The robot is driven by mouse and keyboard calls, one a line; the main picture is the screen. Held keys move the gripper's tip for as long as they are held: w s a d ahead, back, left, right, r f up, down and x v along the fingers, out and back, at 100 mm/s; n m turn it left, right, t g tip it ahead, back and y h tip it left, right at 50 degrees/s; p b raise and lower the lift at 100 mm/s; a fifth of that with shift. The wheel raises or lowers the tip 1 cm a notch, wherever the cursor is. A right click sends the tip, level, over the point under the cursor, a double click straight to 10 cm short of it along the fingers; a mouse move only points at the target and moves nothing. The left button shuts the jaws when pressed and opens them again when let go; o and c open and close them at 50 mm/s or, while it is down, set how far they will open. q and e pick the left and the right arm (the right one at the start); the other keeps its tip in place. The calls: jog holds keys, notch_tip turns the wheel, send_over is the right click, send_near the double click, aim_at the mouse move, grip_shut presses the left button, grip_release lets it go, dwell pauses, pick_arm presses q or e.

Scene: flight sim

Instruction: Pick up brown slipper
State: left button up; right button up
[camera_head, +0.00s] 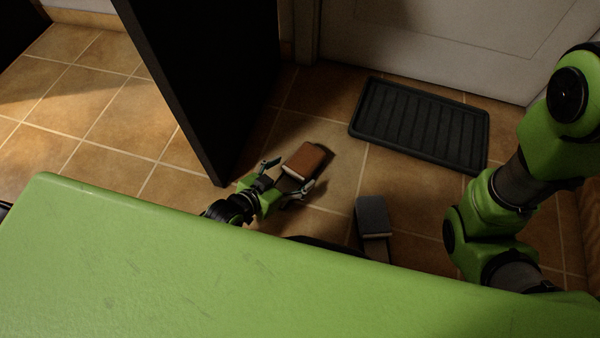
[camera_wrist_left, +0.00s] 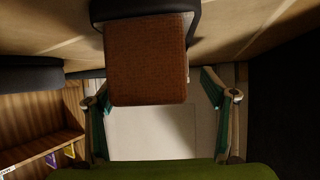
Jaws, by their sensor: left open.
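The brown slipper (camera_head: 305,159), blocky with a brown top and a pale edge, lies on the tiled floor beyond the green surface. My left gripper (camera_head: 289,176) is open, with its fingers spread at the slipper's near end. In the left wrist view the slipper (camera_wrist_left: 146,62) shows large between the two fingers of the gripper (camera_wrist_left: 162,92), with a gap on both sides. It looks nearer the left finger there. Whether the fingers overlap its sides is hard to tell. My right arm shows at the right, but its gripper is out of view.
A grey blocky item (camera_head: 372,214) lies on the floor right of the slipper. A dark ribbed mat (camera_head: 421,122) lies before the pale door (camera_head: 440,40). A tall black panel (camera_head: 205,80) stands close left of my gripper. Wooden shelving (camera_wrist_left: 40,118) shows in the wrist view.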

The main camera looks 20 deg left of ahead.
pick_arm(q)
jog(key=shift+b+x, duration=0.5)
jog(key=shift+x, duration=0.6)
jog(key=shift+r, duration=0.1)
jog(key=c, duration=1.3)
jog(key=shift+o, duration=0.2)
